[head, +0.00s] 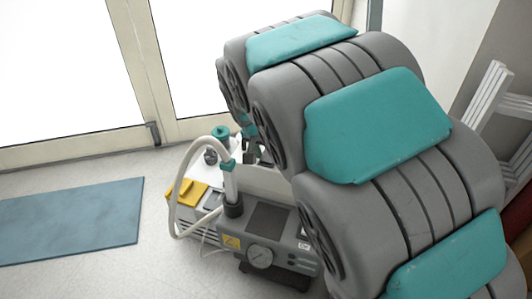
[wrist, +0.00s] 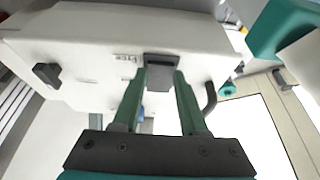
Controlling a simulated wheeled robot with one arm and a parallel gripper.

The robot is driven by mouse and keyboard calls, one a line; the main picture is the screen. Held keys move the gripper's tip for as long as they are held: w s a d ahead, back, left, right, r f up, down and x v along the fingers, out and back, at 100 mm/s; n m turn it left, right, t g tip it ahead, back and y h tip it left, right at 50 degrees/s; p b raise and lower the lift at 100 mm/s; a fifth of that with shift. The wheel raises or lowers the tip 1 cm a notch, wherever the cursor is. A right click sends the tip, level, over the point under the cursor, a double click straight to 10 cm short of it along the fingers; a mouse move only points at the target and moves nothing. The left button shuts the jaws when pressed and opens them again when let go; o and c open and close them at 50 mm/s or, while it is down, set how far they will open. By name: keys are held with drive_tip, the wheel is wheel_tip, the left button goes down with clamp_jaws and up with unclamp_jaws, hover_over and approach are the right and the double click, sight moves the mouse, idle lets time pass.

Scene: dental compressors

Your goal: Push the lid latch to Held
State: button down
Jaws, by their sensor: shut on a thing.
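In the wrist view, a white housing (wrist: 95,45) fills the upper part of the picture. A small dark grey latch piece (wrist: 161,60) sits on its face, near the lower edge. My gripper (wrist: 160,78) reaches up to it with two green fingers, one on each side, and is shut on this latch piece. I cannot read the small marks beside it, so its setting is unclear. In the head view, my own arm covers the right half, and my gripper and the latch are hidden behind it.
A grey compressor unit (head: 270,232) with a round gauge, a white hose (head: 178,205) and a yellow part (head: 187,192) stands on the floor. A blue mat (head: 75,220) lies at the left. Glazed doors (head: 60,70) are behind. A dark knob (wrist: 46,74) is on the housing's left.

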sight(266, 161)
drive_tip(key=shift+w+r+g+y+p, duration=0.25)
drive_tip(key=shift+g+y+p, duration=0.05)
drive_tip(key=shift+g+p, duration=0.3)
drive_tip(key=shift+w+d+g+y+p, duration=0.2)
drive_tip(key=shift+g+y+p, duration=0.15)
drive_tip(key=shift+g, duration=0.45)
drive_tip(key=shift+c, duration=2.2)
unclamp_jaws()
drive_tip(key=shift+r, duration=0.1)
wheel_tip(266, 161, up, 8)
drive_tip(key=s, duration=0.1)
drive_tip(key=shift+a+f, duration=0.25)
